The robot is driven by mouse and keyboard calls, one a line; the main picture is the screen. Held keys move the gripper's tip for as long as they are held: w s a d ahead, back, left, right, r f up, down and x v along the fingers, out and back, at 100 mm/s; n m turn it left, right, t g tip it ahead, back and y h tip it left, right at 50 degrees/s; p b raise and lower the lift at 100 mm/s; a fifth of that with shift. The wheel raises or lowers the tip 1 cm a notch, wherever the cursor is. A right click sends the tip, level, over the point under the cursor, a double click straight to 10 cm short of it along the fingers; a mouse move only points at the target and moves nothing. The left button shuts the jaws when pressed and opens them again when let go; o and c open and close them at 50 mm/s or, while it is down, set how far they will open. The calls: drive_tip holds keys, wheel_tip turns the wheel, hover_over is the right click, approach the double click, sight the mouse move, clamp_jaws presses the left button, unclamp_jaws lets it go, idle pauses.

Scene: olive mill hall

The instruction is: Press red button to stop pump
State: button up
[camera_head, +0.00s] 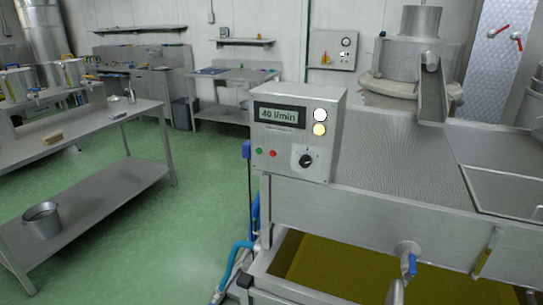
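A grey control box (298,133) stands at the left end of a steel machine. The small round red button (273,153) is low on its front face, just right of a green button (258,150). A black knob (305,160) is further right. The display (280,115) above the buttons reads 40 l/min. Right of it are a white round lamp (320,114) and a yellow one (319,129). Nothing covers the red button. I cannot make out my gripper in this view.
The steel machine (385,200) has a tap (408,248) with a blue handle above a tank of yellow-green liquid (320,272). A blue hose (232,262) runs at its left. A steel table (90,205) with a bucket (42,220) stands left. Green floor (200,210) between is clear.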

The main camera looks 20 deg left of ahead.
clamp_jaws()
idle(1.0)
